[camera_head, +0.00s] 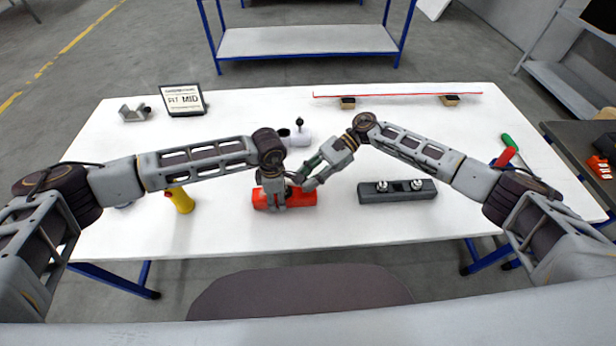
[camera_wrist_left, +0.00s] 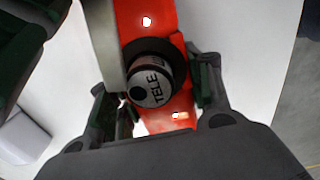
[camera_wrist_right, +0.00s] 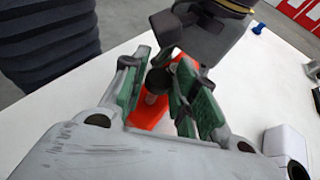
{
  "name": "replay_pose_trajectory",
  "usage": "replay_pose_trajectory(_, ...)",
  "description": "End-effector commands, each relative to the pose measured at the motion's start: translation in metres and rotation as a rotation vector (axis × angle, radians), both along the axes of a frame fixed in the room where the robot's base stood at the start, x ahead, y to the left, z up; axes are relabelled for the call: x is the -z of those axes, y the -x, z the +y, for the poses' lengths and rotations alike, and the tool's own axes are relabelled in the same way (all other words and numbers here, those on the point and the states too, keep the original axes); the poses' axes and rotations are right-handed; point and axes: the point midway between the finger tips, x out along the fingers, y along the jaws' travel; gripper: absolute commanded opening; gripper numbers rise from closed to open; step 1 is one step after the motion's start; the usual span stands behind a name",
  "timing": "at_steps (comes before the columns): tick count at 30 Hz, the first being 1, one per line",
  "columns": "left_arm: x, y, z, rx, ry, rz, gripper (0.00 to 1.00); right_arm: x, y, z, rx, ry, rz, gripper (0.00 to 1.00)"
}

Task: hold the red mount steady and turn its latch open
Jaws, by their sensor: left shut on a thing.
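The red mount (camera_head: 302,197) lies on the white table at front centre. My left gripper (camera_head: 275,201) comes down over it and is shut on its middle. In the left wrist view the mount (camera_wrist_left: 162,14) runs between my left fingers, with a round part marked TELE (camera_wrist_left: 154,86) in it. My right gripper (camera_head: 305,181) is just right of the left one, close to the mount. In the right wrist view its green-padded fingers (camera_wrist_right: 160,92) stand apart on either side of a dark round-topped part (camera_wrist_right: 157,82), perhaps the latch; I cannot tell if they touch it.
A dark block with two silver knobs (camera_head: 398,191) lies to the right. A yellow bottle-like thing (camera_head: 180,200) stands to the left. A white part (camera_head: 295,138) is behind the mount. A sign (camera_head: 183,100) and a red strip on blocks (camera_head: 397,95) are at the back.

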Motion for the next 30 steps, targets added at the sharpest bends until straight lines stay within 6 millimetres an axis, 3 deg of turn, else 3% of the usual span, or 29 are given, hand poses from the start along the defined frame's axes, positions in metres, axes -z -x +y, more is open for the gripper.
replay_pose_trajectory(3,0.000,0.000,-0.001,0.001,0.002,0.000,0.32,0.000,0.000,0.000,0.000,0.000,0.000,0.46)
replay_pose_trajectory(17,0.000,0.000,-0.001,0.001,0.001,0.000,0.32,-0.002,-0.003,-0.004,0.002,0.000,-0.001,0.46)
replay_pose_trajectory(30,0.000,0.000,0.000,0.001,0.001,0.000,0.32,-0.021,-0.027,-0.044,0.003,0.001,-0.001,0.46)
